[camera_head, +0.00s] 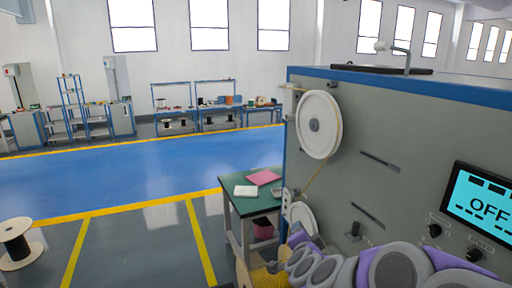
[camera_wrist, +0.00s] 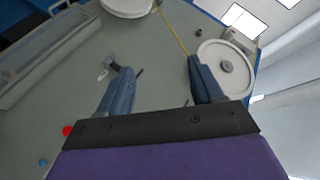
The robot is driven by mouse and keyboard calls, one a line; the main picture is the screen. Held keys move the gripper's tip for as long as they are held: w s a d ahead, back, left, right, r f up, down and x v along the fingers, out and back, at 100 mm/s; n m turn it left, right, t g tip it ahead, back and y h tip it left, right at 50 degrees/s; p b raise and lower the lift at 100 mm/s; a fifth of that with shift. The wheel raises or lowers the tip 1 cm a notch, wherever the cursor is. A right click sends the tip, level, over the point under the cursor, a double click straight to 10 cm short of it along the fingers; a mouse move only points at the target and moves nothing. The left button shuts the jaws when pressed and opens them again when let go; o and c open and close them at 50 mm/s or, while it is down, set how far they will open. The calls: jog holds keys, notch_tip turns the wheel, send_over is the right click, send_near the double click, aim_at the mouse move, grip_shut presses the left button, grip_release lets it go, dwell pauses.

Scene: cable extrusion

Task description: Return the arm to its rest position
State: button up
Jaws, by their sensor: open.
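My arm, grey and purple, crosses the lower right of the head view in front of the machine (camera_head: 390,130). My gripper (camera_wrist: 160,85) shows in the wrist view with its two blue-grey fingers spread apart and nothing between them. It faces the grey machine panel (camera_wrist: 160,55), which carries a white pulley wheel (camera_wrist: 226,68) and a yellow cable (camera_wrist: 175,30). In the head view the upper pulley (camera_head: 319,124) and the lower wheel (camera_head: 303,217) show on the panel. The gripper's fingertips cannot be made out in the head view.
The machine's screen (camera_head: 482,205) reads OFF. A green-topped table (camera_head: 240,205) with a pink sheet and a white item stands left of the machine. A cable spool (camera_head: 17,243) stands on the floor at far left. The blue floor lane (camera_head: 130,180) is clear. Workbenches line the back wall.

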jog(key=s+a+f+n+g+y+b, duration=0.25)
jog(key=s+a+f+n, duration=0.2)
jog(key=s, duration=0.45)
jog(key=s+a+f+n+g+y+b, duration=0.25)
jog(key=s+a+n+g+y, duration=0.2)
jog(key=s, duration=0.35)
jog(key=s+d+f+n+g+h+b, duration=0.1)
jog(key=s+d+f+g, duration=0.1)
jog(key=s, duration=0.6)
jog(key=s+d+f+n+g+h+b, duration=0.1)
jog(key=s+d+f+g+h, duration=0.1)
jog(key=s, duration=0.7)
jog(key=s+d+f+n+g+h+b, duration=0.1)
jog(key=s+d+f+g+b, duration=0.1)
jog(key=s, duration=0.7)
jog(key=d+f+g, duration=0.1)
jog(key=d+g, duration=0.1)
jog(key=d, duration=0.1)
jog(key=shift+d+f+h, duration=0.2)
jog(key=shift+d+h, duration=0.05)
jog(key=shift+h, duration=0.15)
